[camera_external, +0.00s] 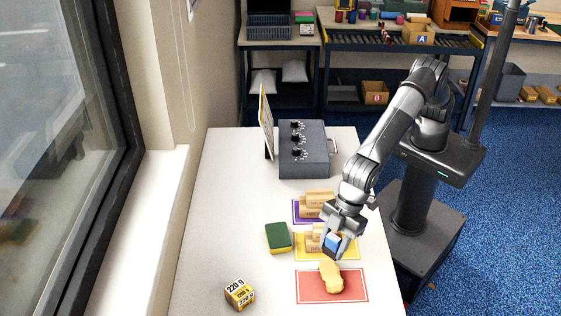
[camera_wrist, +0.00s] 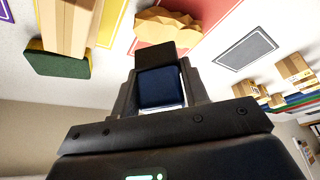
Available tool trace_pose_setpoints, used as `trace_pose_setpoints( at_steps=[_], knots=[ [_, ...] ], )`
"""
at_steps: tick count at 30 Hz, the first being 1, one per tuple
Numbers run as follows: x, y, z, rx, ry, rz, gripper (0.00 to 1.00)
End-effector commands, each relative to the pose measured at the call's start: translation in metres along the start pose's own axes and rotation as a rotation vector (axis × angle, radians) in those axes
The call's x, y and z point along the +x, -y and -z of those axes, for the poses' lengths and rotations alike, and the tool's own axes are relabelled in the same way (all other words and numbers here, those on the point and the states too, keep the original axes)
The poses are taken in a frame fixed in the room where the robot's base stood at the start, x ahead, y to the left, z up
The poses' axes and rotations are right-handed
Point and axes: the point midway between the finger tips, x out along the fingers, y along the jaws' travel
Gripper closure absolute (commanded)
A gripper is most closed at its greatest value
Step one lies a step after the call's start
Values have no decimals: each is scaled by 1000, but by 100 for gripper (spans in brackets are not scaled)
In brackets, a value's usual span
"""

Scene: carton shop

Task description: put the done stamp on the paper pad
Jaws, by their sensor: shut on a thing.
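My gripper (camera_external: 334,246) is shut on a blue block (camera_external: 333,243) with a pale edge, held above the table near the yellow and red mats. The block (camera_wrist: 160,88) also shows between the jaws in the wrist view. No lettering shows on it, so I cannot tell whether it is the done stamp. I cannot pick out a paper pad for sure. A grey rectangle with a white border (camera_wrist: 246,50) lies flat at the right in the wrist view.
A tan lump (camera_external: 330,276) lies on the red mat (camera_external: 310,287). Wooden pieces (camera_external: 313,239) lie on the yellow mat (camera_external: 348,251), others on the purple mat (camera_external: 296,213). A green-yellow sponge (camera_external: 278,238), a 220 g cube (camera_external: 239,294) and a grey knobbed box (camera_external: 302,165) stand around.

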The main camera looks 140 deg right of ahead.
Motion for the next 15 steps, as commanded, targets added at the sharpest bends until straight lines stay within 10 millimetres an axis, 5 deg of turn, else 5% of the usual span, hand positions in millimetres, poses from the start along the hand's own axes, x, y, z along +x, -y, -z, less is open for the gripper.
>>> trace_pose_setpoints(
  at_steps=[6, 15],
  knots=[
    [29, 0, -13, -1, 3, -1, 82],
    [33, 0, -14, 0, 1, 0, 82]
  ],
)
